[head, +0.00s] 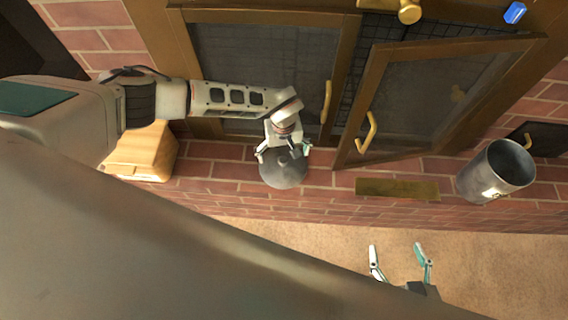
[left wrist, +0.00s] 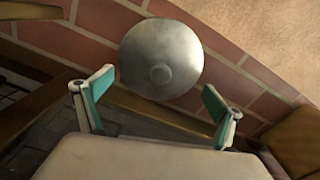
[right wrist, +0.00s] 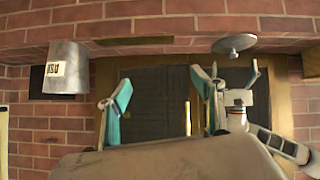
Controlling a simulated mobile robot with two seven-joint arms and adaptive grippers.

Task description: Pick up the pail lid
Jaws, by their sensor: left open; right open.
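The pail lid (head: 284,170) is a round grey metal disc with a small centre knob, lying on the brick ledge in the head view. It fills the upper middle of the left wrist view (left wrist: 161,55), and shows edge-on in the right wrist view (right wrist: 234,44). My left gripper (head: 284,149) is open right at the lid, its fingers on either side of the lid's near part; the left wrist view shows the lid just beyond the fingertips. Contact cannot be told. My right gripper (head: 398,246) is open and empty over the floor, well away from the lid.
A grey metal pail (head: 487,176) stands on the ledge at the right. A brass-coloured plate (head: 398,189) lies between it and the lid. A framed glass door (head: 430,95) with a brass handle hangs ajar behind. A wooden box (head: 142,153) sits left. Floor (head: 330,237) is open in front.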

